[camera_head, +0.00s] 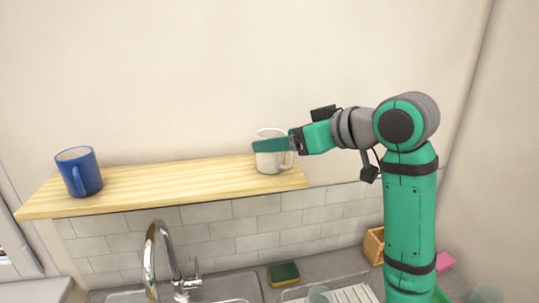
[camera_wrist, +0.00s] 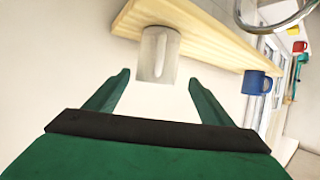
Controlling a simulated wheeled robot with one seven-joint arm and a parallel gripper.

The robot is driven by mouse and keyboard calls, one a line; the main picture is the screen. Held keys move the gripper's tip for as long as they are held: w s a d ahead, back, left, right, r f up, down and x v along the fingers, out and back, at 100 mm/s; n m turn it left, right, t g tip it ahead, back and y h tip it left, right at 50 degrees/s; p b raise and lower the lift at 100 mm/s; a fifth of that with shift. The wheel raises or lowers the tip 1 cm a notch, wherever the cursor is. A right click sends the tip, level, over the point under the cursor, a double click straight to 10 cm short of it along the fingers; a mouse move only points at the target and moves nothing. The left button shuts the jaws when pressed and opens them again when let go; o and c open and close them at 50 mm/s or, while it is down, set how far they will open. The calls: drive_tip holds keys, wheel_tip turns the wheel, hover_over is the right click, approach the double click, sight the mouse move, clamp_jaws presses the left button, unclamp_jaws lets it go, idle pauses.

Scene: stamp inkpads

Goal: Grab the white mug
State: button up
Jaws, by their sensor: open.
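The white mug (camera_head: 271,162) stands upright on the right end of the wooden shelf (camera_head: 150,184). It also shows in the wrist view (camera_wrist: 158,55), at the top centre, ahead of and between my finger lines. My gripper (camera_head: 268,145) reaches in from the right at the mug's height, and a green finger covers part of the mug in the head view. In the wrist view my gripper (camera_wrist: 158,82) is open with its two green fingers spread apart and nothing clasped. I cannot tell whether a finger touches the mug.
A blue mug (camera_head: 79,171) stands at the shelf's left end, with bare shelf between the mugs. The wall is close behind.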

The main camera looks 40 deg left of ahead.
drive_tip(key=x, duration=0.8)
drive_tip(key=shift+w+a, duration=0.1)
drive_tip(key=shift+w, duration=0.3)
drive_tip(key=shift+r, duration=0.1)
drive_tip(key=c, duration=1.3)
